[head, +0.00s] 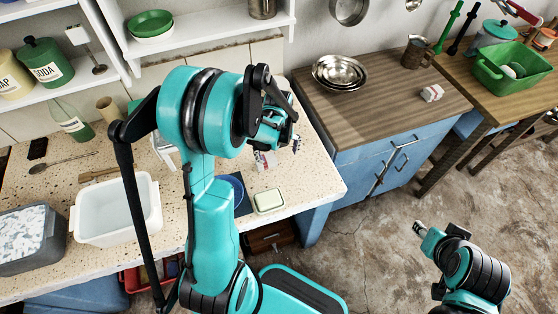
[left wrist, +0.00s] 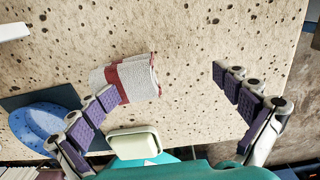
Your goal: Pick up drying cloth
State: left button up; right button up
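A folded white cloth with red stripes (left wrist: 128,78) lies on the speckled stone counter in the left wrist view. In the head view, part of it (head: 262,159) shows beside my left gripper (head: 287,136). My left gripper is open in the left wrist view (left wrist: 166,84), with its two purple-padded fingers spread wide. The cloth lies nearer the left finger, and nothing is between the pads. A second small white and red cloth (head: 432,92) lies on the wooden counter. My right gripper (head: 420,229) is over the floor at lower right, too small to tell its state.
A pale green soap dish (left wrist: 135,143) and a blue round dish (left wrist: 42,124) lie close to the cloth. A white basin (head: 116,210) stands at left on the counter. Metal bowls (head: 340,72) and a green tub (head: 510,70) are on the wooden surfaces at right.

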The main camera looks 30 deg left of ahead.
pick_arm(q)
jog(key=shift+w+d+f, duration=0.1)
jog(key=shift+d+f, duration=0.15)
jog(key=shift+d, duration=0.05)
jog(key=shift+w+a+f, duration=0.15)
jog(key=shift+w, duration=0.05)
jog(key=shift+c, duration=0.2)
jog(key=shift+a, duration=0.1)
jog(key=c, duration=0.5)
jog(key=shift+s, duration=0.15)
jog(key=c, duration=0.5)
jog(key=shift+d, duration=0.2)
jog(key=shift+c, duration=1.3)
